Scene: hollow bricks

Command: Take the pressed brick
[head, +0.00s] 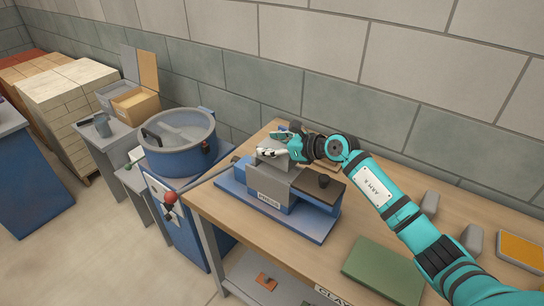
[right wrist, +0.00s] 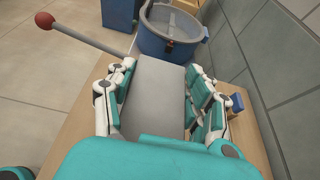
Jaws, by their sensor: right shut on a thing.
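The press (head: 272,188) stands on the wooden workbench, with a grey body, a blue base plate and a long lever ending in a red knob (head: 170,197). My right gripper (head: 280,148) is over the top of the press. It is shut on a grey brick (right wrist: 152,92), which fills the space between the fingers in the right wrist view. The fingers hide part of the brick, and I cannot tell whether its underside still touches the press.
A blue-grey drum (head: 180,145) stands left of the bench (head: 262,235). A green board (head: 384,270), two grey blocks (head: 430,203) and a yellow-orange sponge-like pad (head: 521,248) lie on the bench's right part. A block wall (head: 350,105) rises close behind. Pale bricks (head: 70,95) are stacked at far left.

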